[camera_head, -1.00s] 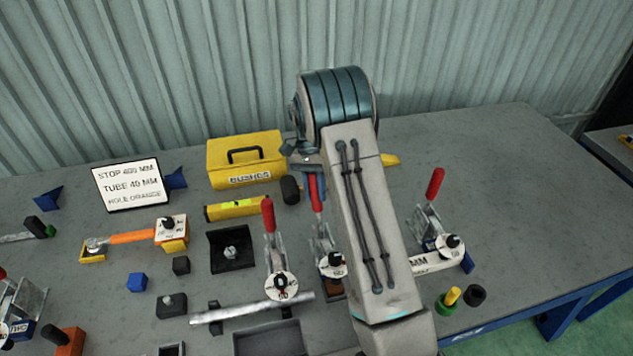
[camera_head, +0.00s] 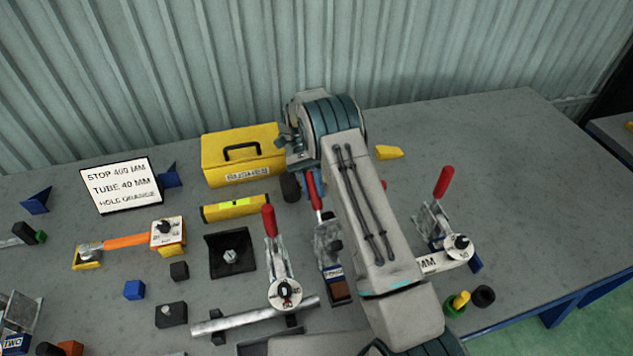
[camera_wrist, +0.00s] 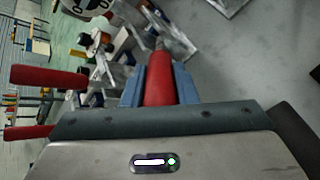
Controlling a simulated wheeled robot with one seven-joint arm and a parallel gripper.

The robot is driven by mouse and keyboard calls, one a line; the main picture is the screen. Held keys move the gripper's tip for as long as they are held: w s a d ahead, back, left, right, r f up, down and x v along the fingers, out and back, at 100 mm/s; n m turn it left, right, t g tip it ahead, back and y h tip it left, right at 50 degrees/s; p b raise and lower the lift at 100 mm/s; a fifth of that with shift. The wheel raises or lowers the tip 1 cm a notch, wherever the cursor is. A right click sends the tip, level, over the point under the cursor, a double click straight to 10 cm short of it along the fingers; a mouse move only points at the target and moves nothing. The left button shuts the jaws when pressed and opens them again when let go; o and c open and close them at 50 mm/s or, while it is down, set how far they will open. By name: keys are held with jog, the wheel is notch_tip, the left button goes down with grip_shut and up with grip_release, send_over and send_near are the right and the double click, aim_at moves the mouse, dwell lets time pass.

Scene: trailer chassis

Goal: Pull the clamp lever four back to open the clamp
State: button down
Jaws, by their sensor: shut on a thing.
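The clamp (camera_head: 328,240) in the middle of the bench has a red-handled lever (camera_head: 313,190), partly beside my arm. A small blue label (camera_head: 333,271) on its front is too small to read surely. My gripper (camera_head: 304,166) is at the top of this lever, partly hidden by my wrist. In the wrist view, my gripper's blue fingers (camera_wrist: 160,88) are shut on the red handle (camera_wrist: 165,85), one on each side. The clamp's metal linkage shows beyond the fingertips. The clamp's round white disc is not seen at its front.
Another red-levered clamp (camera_head: 280,265) stands close on the left, over a metal tube (camera_head: 235,318). A further clamp (camera_head: 440,225) stands on the right. A yellow toolbox (camera_head: 240,160) and a yellow level (camera_head: 235,208) lie left of my gripper. The bench is clear at the far right.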

dwell(0.4)
jog(key=c, duration=1.1)
grip_release()
jog(key=shift+a+f, duration=0.1)
jog(key=shift+c, duration=0.2)
jog(key=r+p, duration=0.1)
jog(key=r, duration=0.1)
jog(key=d+r+p, duration=0.1)
jog(key=r, duration=0.2)
jog(key=shift+s+r+p, duration=0.15)
jog(key=shift+r+p, duration=0.05)
jog(key=shift+p, duration=0.15)
jog(key=s+d+r+p, duration=0.2)
jog(key=d+r, duration=0.3)
jog(key=d, duration=0.5)
jog(key=shift+s+r+p, duration=0.3)
jog(key=shift+s+p, duration=0.1)
jog(key=shift+s, duration=0.45)
